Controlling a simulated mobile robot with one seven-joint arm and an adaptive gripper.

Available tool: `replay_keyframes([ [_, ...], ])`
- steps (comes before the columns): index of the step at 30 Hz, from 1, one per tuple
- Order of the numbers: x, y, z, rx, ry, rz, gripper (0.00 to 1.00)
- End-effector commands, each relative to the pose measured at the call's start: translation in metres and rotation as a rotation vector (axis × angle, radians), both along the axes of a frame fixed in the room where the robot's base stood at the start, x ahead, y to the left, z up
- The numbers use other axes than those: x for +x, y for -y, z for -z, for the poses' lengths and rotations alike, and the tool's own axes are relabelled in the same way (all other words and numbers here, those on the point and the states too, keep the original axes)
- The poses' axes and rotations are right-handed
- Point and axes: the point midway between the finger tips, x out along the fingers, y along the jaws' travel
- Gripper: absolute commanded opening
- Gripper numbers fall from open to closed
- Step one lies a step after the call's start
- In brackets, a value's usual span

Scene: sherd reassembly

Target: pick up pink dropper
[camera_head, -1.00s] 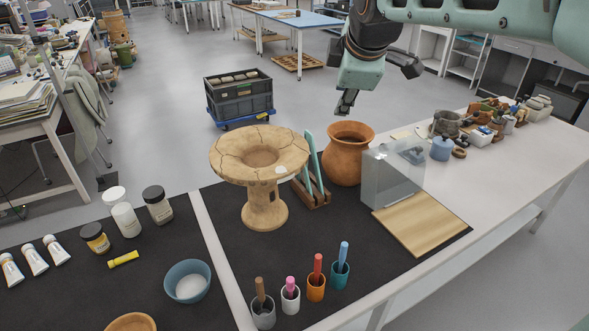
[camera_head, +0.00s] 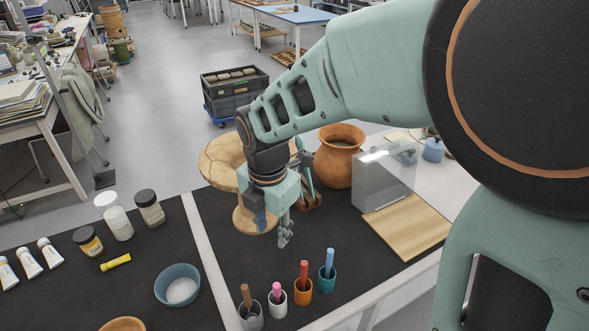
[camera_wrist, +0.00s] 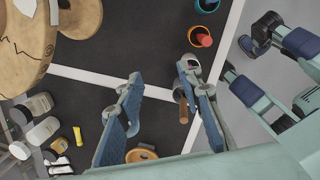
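The pink dropper (camera_head: 277,290) stands in a small white cup (camera_head: 277,306) on the black mat, in a row of cups. In the head view, my gripper (camera_head: 272,232) is above the mat, beyond the cup row and apart from the pink dropper. The wrist view shows my gripper (camera_wrist: 161,75) open, its two blue-padded fingers spread with nothing held between them.
Beside the white cup are a grey cup (camera_head: 252,319) with a brown stick, an orange cup (camera_head: 302,294) with a red one and a teal cup (camera_head: 326,281) with a blue one. A blue bowl (camera_head: 177,286) sits left.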

Motion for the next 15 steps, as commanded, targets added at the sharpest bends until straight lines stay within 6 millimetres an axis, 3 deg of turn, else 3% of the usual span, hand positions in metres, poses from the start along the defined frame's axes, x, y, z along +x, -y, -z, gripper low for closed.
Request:
replay_keyframes([
  [3, -0.035, -0.004, 0.019, -0.026, -0.084, -0.105, 0.33],
  [6, -0.052, -0.005, 0.028, -0.036, -0.122, -0.158, 0.33],
  [15, -0.06, -0.006, 0.072, -0.04, -0.141, -0.185, 0.33],
])
